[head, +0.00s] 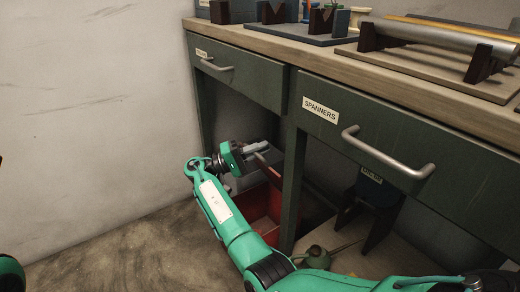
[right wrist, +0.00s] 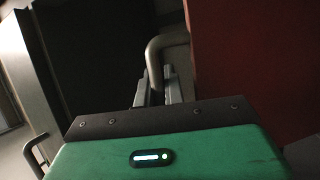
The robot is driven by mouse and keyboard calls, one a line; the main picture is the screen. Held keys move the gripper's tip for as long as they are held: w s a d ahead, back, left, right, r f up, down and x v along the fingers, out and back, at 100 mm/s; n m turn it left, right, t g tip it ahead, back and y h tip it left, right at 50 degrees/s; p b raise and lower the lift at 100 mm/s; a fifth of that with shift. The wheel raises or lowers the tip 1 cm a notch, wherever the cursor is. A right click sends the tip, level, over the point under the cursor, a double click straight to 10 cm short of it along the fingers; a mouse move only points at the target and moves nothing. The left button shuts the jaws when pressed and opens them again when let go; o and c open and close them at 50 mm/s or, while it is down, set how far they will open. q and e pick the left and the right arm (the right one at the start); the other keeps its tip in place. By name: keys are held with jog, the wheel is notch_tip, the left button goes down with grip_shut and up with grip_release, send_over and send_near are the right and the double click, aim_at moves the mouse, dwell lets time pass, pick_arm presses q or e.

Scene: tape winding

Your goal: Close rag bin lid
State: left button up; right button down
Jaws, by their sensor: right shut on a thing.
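The red rag bin (head: 258,203) stands on the floor under the bench, with part of its inside showing, so it is open. A dark lid with a reddish edge (head: 272,168) stands raised above it, partly hidden by my right gripper. My right gripper (head: 257,149) is at the lid's upper part. In the right wrist view its fingers (right wrist: 158,90) are shut on a grey bent handle (right wrist: 168,45), with a red panel (right wrist: 245,65) close on the right. My left gripper is out of view.
The drawer marked SPANNERS (head: 370,135) and a smaller drawer (head: 235,70) hang above, both with bar handles. A green bench leg (head: 293,190) stands right of the bin. A green oil can (head: 317,257) is on the lower right. Bare floor (head: 130,250) lies left.

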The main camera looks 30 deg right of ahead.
jog(key=c, duration=1.8)
grip_release()
jog(key=shift+o, duration=0.2)
jog(key=b+v, duration=0.4)
jog(key=v, duration=0.9)
jog(key=shift+a, duration=0.35)
jog(key=shift+w+f, duration=0.1)
jog(key=shift+w, duration=0.05)
